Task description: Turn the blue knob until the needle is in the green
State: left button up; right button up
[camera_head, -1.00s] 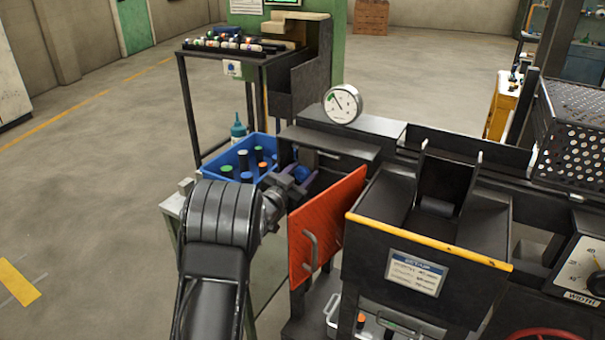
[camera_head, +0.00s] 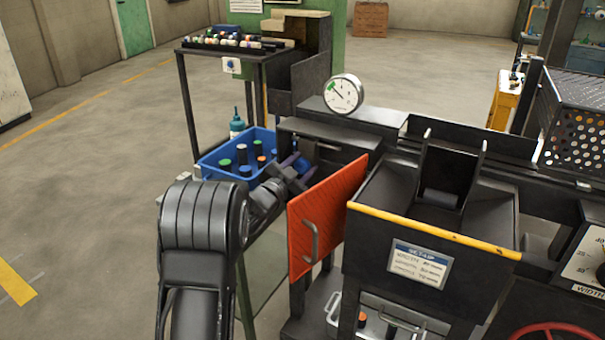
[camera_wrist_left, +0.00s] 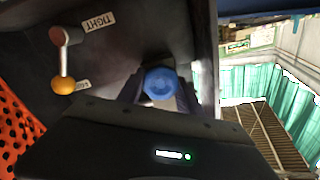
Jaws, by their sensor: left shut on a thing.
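The blue knob (camera_wrist_left: 160,84) sits between the fingers of my left gripper (camera_wrist_left: 162,90) in the left wrist view. The gripper is shut on it. In the head view my left gripper (camera_head: 296,172) reaches in beside the dark machine housing, behind the orange door, and mostly hides the knob. The round white gauge (camera_head: 342,94) stands on top of the housing. Its dark needle points to the upper left, close to a small green patch; the dial is too small to tell if the needle lies inside the green. My right gripper is not in view.
A blue bin (camera_head: 215,167) with several capped cylinders stands left of the gripper. The orange perforated door (camera_head: 325,215) stands open close to its right. In the left wrist view a lever with an orange ball (camera_wrist_left: 64,85) is beside a "TIGHT" label (camera_wrist_left: 98,23).

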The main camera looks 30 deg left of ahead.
pick_arm(q)
jog(key=o, duration=1.4)
jog(key=shift+c, duration=0.2)
jog(key=s, duration=0.7)
jog(key=shift+s, duration=0.4)
jog(key=shift+d, duration=0.1)
